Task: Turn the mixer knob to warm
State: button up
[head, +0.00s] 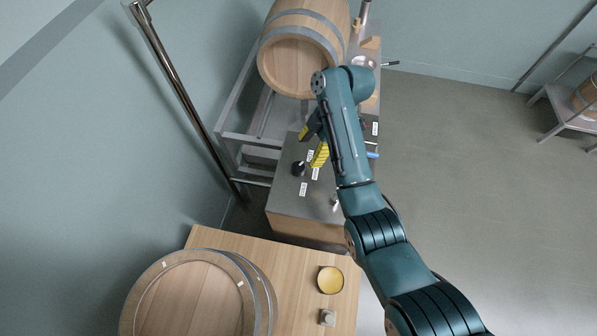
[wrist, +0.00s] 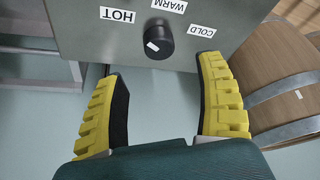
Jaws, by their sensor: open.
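The mixer knob (wrist: 158,40) is black and round with a white mark on its face. It sits on a steel panel (wrist: 225,12). Labels HOT (wrist: 117,15), WARM (wrist: 169,5) and COLD (wrist: 202,31) stand around it, upside down in the wrist view. The white mark lies on the knob's lower left in that view; which label it points at is unclear. The gripper (head: 313,147) also shows in the head view.
A wooden barrel (head: 298,60) lies on a metal frame behind the panel. A wooden table (head: 215,238) in front carries a barrel (head: 190,295), a yellow bowl (head: 330,280) and a small grey block (head: 327,317). A steel pipe (head: 172,80) runs at the left. Floor at right is open.

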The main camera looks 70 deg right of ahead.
aim_at(299, 166)
jog(key=x, duration=0.8)
jog(key=shift+w+a+f, duration=0.1)
jog(key=shift+w+f, duration=0.05)
jog(key=shift+f, duration=0.05)
jog(key=shift+c, duration=0.2)
jog(key=c, duration=1.1)
